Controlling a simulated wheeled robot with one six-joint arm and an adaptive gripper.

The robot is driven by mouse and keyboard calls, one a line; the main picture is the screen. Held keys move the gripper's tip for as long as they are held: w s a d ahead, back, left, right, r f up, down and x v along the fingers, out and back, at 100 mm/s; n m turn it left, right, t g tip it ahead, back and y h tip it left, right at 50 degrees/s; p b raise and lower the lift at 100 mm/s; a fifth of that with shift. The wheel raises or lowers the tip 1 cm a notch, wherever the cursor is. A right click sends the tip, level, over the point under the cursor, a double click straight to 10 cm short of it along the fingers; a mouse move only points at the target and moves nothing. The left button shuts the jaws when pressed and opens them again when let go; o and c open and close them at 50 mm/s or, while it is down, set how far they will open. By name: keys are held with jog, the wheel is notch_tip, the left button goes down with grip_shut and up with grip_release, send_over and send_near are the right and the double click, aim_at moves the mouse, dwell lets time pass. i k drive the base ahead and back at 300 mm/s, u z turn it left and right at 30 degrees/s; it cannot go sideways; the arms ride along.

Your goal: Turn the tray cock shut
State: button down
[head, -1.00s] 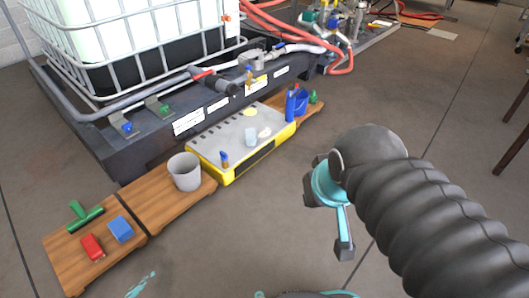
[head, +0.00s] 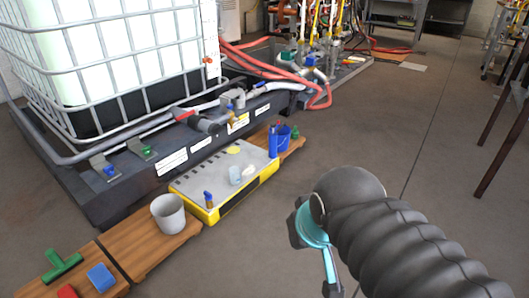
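A yellow tray (head: 192,205) with a grey top lies on the low wooden boards along the dark bund. A small cock with a blue handle (head: 208,197) stands at its near left corner; I take it for the tray cock. Its handle looks upright, but it is too small to tell its setting. My gripper (head: 318,250), black and teal, hangs at the lower right, well apart from the tray over bare floor. Its fingers are partly hidden and seen edge-on, so I cannot tell whether they are open.
A grey bucket (head: 168,214) stands on the board left of the tray. Blue cups (head: 279,140) stand at its far end. Clear and white items lie on the tray. A caged tank (head: 110,60) with a red-handled valve (head: 187,115) stands behind. The floor (head: 250,255) between tray and arm is clear.

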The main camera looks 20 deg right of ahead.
aim_at(208, 196)
jog(key=z, duration=0.25)
jog(key=i, duration=1.05)
jog(key=u, duration=0.4)
